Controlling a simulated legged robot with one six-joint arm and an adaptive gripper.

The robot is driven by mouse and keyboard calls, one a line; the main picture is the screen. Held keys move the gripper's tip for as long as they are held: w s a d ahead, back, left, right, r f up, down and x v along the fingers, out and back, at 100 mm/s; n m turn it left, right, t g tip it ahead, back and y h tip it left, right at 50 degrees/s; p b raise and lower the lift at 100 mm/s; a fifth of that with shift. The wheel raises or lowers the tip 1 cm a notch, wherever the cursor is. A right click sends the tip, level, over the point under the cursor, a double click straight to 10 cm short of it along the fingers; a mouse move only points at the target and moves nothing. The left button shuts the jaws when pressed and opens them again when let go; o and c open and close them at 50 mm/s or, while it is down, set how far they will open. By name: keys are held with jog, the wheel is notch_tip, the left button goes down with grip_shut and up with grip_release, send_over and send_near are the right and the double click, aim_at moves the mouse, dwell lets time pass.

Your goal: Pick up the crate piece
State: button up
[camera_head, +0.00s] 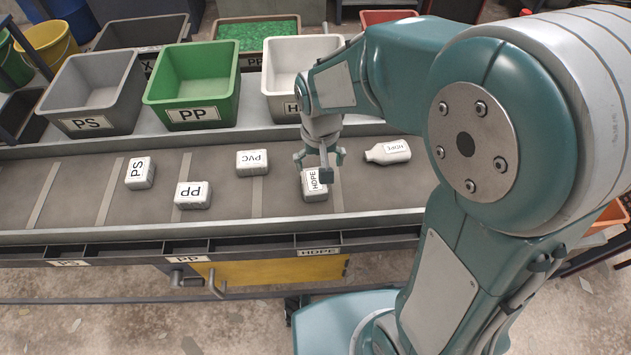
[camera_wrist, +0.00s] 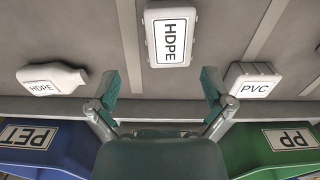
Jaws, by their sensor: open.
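A white box-shaped piece labelled HDPE (camera_head: 312,193) lies on the grey belt; it looks the most like the crate piece, though its label names only the plastic. It also shows at the top middle of the wrist view (camera_wrist: 171,35). My gripper (camera_head: 320,166) is open above this piece, and one finger covers part of it in the head view. In the wrist view my gripper's fingertips (camera_wrist: 161,84) are spread wide, with bare belt between them. The piece lies beyond them, and no contact shows.
Belt neighbours are a white HDPE bottle (camera_head: 388,151) and PVC (camera_head: 252,163), PP (camera_head: 193,195) and PS (camera_head: 139,173) blocks. Behind stand a grey PS bin (camera_head: 83,121), a green PP bin (camera_head: 200,113) and a white HDPE bin (camera_head: 284,107). A blue PET bin (camera_wrist: 62,158) shows in the wrist view.

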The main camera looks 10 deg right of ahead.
aim_at(312, 180)
jog(key=f, duration=0.2)
jog(key=a+f, duration=0.1)
jog(key=f, duration=0.3)
jog(key=shift+s+a+f, duration=0.1)
jog(key=shift+a+f, duration=0.05)
jog(key=shift+a, duration=0.15)
jog(key=shift+d+f, duration=0.2)
jog(key=shift+d, duration=0.05)
jog(key=c, duration=0.7)
jog(key=shift+c, duration=1.3)
